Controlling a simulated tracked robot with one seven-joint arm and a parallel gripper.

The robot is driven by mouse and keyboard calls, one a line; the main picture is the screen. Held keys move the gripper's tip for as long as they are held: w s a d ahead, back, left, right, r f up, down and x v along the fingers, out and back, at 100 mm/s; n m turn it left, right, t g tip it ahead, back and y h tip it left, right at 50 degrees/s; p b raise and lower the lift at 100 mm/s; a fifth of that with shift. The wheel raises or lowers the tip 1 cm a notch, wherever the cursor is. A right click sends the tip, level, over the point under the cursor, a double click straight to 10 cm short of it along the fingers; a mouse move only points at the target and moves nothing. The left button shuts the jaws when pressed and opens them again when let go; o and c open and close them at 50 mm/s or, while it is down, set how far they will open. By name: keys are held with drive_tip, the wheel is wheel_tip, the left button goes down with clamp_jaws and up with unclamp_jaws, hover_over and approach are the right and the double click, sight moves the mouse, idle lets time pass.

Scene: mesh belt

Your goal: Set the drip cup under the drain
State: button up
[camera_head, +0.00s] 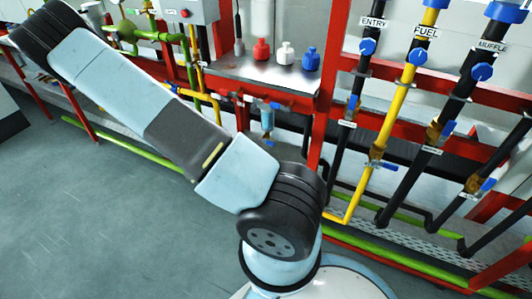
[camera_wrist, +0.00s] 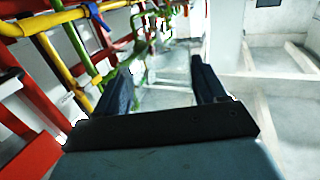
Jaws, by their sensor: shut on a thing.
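My gripper (camera_wrist: 162,84) shows in the wrist view as two dark fingers set apart, with a pale, see-through thing (camera_wrist: 166,97) between them. I take this to be the drip cup; its outline is faint and blends with the floor behind. The gripper is shut on it. My gripper is out of the head view. No drain is labelled; a small bluish bowl (camera_head: 267,119) hangs below the pipework under the shelf in the head view and may hold the drain. The held thing is not under that bowl in any view that I can make out.
A metal shelf (camera_head: 265,73) carries red, white and blue bottles. Red frame posts (camera_head: 326,95), a yellow pipe (camera_head: 408,75) and black pipes with blue valves stand at the right. Green pipes (camera_head: 145,36) run at the upper left. Open floor (camera_head: 90,210) lies at the left.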

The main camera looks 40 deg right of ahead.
drive_tip(key=shift+d, duration=0.55)
drive_tip(key=s+d+f+m+g+h, duration=0.3)
drive_tip(key=s+d+f+m+h, duration=0.25)
drive_tip(key=d+f, duration=0.35)
drive_tip(key=s+d+f+m+g+h, duration=0.2)
drive_tip(key=s+d+f+m+h, duration=0.2)
drive_tip(key=d+f+h, duration=0.4)
drive_tip(key=m+g+h, duration=0.3)
drive_tip(key=m+g, duration=0.1)
drive_tip(key=g, duration=0.2)
approach(268, 152)
drive_tip(key=d+r, duration=0.1)
drive_tip(key=d, duration=0.1)
drive_tip(key=w+d+r, duration=0.1)
drive_tip(key=d+r, duration=0.1)
drive_tip(key=w+d+r, duration=0.1)
drive_tip(key=d, duration=0.1)
drive_tip(key=shift+w+r, duration=0.25)
drive_tip(key=x, duration=0.3)
drive_tip(key=shift+w+d+r, duration=0.1)
drive_tip(key=shift+d+r, duration=0.05)
drive_tip(key=shift+d, duration=0.05)
drive_tip(key=shift+f, duration=0.8)
drive_tip(key=shift+f, duration=0.1)
